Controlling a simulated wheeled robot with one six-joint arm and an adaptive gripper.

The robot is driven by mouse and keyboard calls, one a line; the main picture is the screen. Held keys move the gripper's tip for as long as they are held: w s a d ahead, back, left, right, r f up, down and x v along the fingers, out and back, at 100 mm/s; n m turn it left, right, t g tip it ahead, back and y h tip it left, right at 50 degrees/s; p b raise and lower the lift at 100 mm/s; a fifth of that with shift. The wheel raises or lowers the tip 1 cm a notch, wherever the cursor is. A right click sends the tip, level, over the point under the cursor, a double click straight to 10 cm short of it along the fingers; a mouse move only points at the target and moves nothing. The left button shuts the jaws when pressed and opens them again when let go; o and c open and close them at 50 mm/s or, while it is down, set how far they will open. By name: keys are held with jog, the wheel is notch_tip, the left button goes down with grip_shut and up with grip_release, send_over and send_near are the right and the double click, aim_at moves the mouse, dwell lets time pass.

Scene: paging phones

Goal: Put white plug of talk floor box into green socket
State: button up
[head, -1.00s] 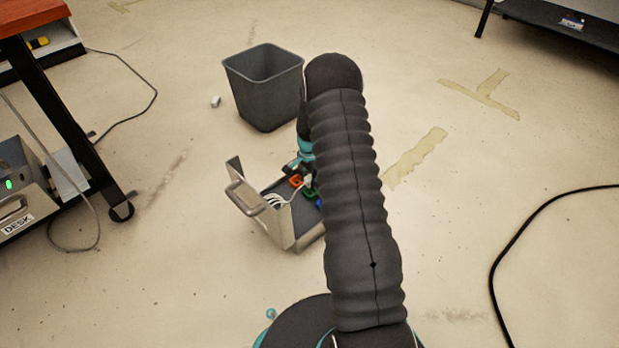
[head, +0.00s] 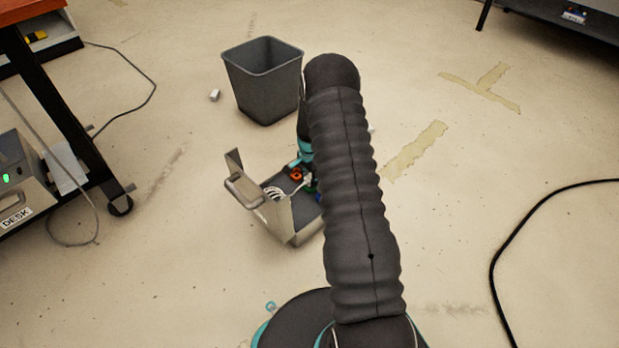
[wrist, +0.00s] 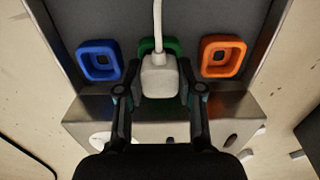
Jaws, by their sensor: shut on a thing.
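The floor box (head: 291,232) stands open on the floor, its handled lid raised and white cord coiled inside. My gripper (wrist: 160,92) is shut on the white plug (wrist: 160,76), with a finger on each side. The plug's cord runs up in the wrist view. The green socket (wrist: 172,44) is directly behind the plug and mostly covered by plug and cord. I cannot tell whether plug and socket touch. The blue socket (wrist: 98,60) is to the left and the orange socket (wrist: 222,57) to the right. My arm hides much of the box in the head view.
A grey bin (head: 265,85) stands just behind the box. A desk leg with a caster (head: 120,205) and a grey unit labelled DESK (head: 15,195) are at the left. A black cable (head: 510,245) lies at the right. The floor between is mostly clear.

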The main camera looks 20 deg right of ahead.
jog(key=shift+f, duration=0.35)
dwell(0.4)
jog(key=o, duration=1.2)
jog(key=shift+o, duration=0.2)
notch_tip(320, 180, up, 12)
